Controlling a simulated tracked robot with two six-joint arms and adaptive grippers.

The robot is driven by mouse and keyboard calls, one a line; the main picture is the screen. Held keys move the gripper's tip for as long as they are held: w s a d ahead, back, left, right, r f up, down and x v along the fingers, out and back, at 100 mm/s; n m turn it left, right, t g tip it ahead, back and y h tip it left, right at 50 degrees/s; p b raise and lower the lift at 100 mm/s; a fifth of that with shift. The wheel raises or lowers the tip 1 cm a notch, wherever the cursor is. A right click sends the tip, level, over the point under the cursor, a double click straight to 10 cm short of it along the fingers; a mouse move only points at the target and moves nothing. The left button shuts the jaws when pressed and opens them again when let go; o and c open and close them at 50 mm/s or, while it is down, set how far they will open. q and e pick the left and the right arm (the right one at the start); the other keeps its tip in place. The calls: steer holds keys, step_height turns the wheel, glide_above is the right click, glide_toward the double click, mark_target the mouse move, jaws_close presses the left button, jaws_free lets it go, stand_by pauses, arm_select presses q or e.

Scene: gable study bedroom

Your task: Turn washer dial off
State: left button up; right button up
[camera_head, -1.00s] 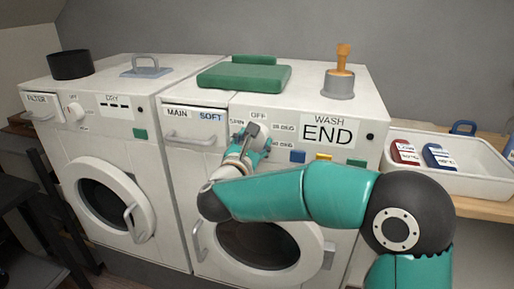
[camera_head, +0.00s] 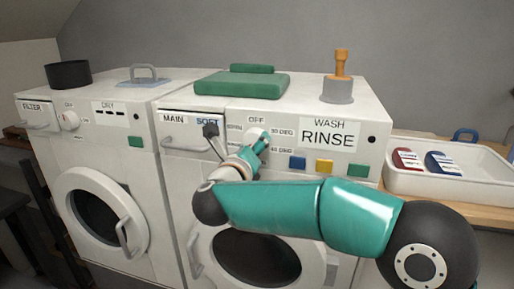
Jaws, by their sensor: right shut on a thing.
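The washer (camera_head: 174,190) is the right-hand white machine. Its dial (camera_head: 255,132) is a pale knob on the front panel under the OFF label, largely covered by my gripper. SPIN, 30 DEG and 60 DEG labels surround it. My right gripper (camera_head: 238,143) reaches the dial from the front and is shut on it, with a dark finger part at the left and a teal part at the right. The dial's pointer is hidden. The washer display (camera_head: 327,134) reads RINSE. My left gripper is out of view.
A dryer (camera_head: 98,155) with its own small dial (camera_head: 69,120) stands at left. Blue, yellow and green buttons (camera_head: 324,167) lie right of my gripper. A white tray (camera_head: 430,186) is at right.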

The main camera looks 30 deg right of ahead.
steer(key=n+p, duration=0.4)
steer(key=n, duration=0.7)
steer(key=shift+a, duration=0.2)
steer(key=n+p, duration=0.4)
steer(key=n, duration=0.2)
steer(key=shift+n, duration=0.3)
steer(key=n+p, duration=0.4)
steer(key=n, duration=0.2)
steer(key=shift+r, duration=0.1)
steer(key=n+p, duration=0.4)
steer(key=n, duration=0.1)
steer(key=shift+n, duration=0.3)
steer(key=n+p, duration=0.5)
steer(key=n, duration=0.1)
steer(key=shift+w+a, duration=0.1)
steer(key=n+p, duration=0.3)
steer(key=n, duration=0.3)
steer(key=n+p, duration=0.2)
steer(key=n, duration=0.1)
steer(key=shift+f, duration=0.2)
steer(key=shift+f+n+p, duration=0.1)
steer(key=shift+n+p, duration=0.5)
steer(key=shift+n, duration=0.6)
